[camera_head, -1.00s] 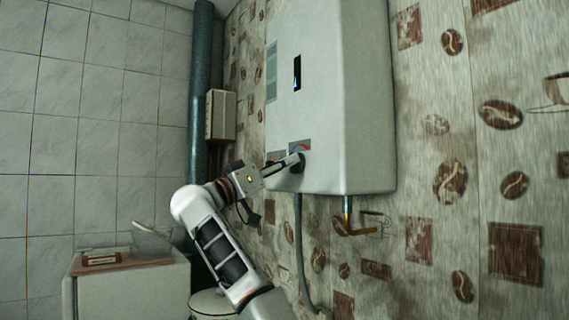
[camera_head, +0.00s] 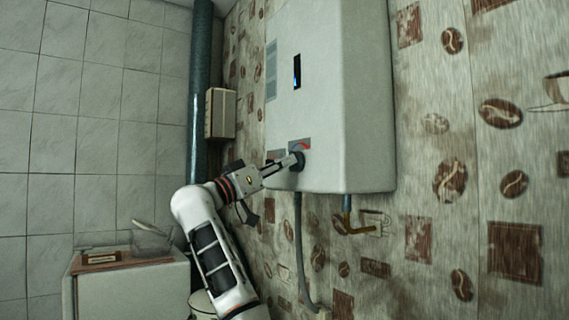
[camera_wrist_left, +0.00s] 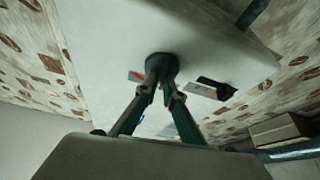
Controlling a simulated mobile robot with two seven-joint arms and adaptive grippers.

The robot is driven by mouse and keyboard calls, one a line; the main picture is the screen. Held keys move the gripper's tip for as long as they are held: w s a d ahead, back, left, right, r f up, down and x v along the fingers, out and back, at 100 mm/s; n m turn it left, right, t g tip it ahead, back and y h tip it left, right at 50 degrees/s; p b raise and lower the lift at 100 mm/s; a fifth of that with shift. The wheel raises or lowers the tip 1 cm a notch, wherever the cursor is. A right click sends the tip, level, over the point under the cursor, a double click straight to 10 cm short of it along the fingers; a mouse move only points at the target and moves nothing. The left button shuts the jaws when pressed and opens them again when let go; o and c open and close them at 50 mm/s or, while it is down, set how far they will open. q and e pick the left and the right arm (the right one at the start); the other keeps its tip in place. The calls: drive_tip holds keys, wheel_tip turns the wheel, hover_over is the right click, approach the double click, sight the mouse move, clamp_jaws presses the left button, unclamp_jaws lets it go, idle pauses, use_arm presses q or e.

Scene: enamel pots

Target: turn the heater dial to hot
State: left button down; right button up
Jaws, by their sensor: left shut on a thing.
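The white water heater (camera_head: 325,110) hangs on the patterned wall in the head view. Its dark round dial (camera_head: 298,162) sits low on the front, beside a panel with a red mark (camera_head: 303,146). My left gripper (camera_head: 294,161) reaches up from the lower left and is shut on the dial. In the left wrist view the two fingertips (camera_wrist_left: 162,80) close on the black dial (camera_wrist_left: 161,62), with the red mark (camera_wrist_left: 140,77) to its left. The fingers partly hide the dial, so its exact setting cannot be read. My right gripper is not in view.
A teal pipe (camera_head: 201,100) and a small beige box (camera_head: 220,114) are left of the heater. A grey hose (camera_head: 299,250) and a brass valve (camera_head: 352,227) hang below it. A white cabinet (camera_head: 130,290) stands at the lower left.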

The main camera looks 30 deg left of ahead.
use_arm(q)
drive_tip(key=shift+a+f+m, duration=0.15)
drive_tip(key=shift+m, duration=0.35)
drive_tip(key=shift+w+r+m+g+h+p, duration=0.1)
drive_tip(key=shift+m+g+h+p, duration=0.75)
drive_tip(key=shift+m, duration=2.1)
drive_tip(key=shift+s+r+m+g+h+p, duration=0.1)
drive_tip(key=shift+m+g+h+p, duration=0.3)
drive_tip(key=shift+m+g+h, duration=1.7)
drive_tip(key=shift+w+r+m+g+h+p, duration=0.2)
drive_tip(key=shift+m+p, duration=0.45)
drive_tip(key=shift+m, duration=3.1)
drive_tip(key=shift+s+f, duration=0.1)
drive_tip(key=shift+f, duration=0.05)
drive_tip(key=c, duration=2.2)
unclamp_jaws()
drive_tip(key=shift+o, duration=0.2)
drive_tip(key=v, duration=1.2)
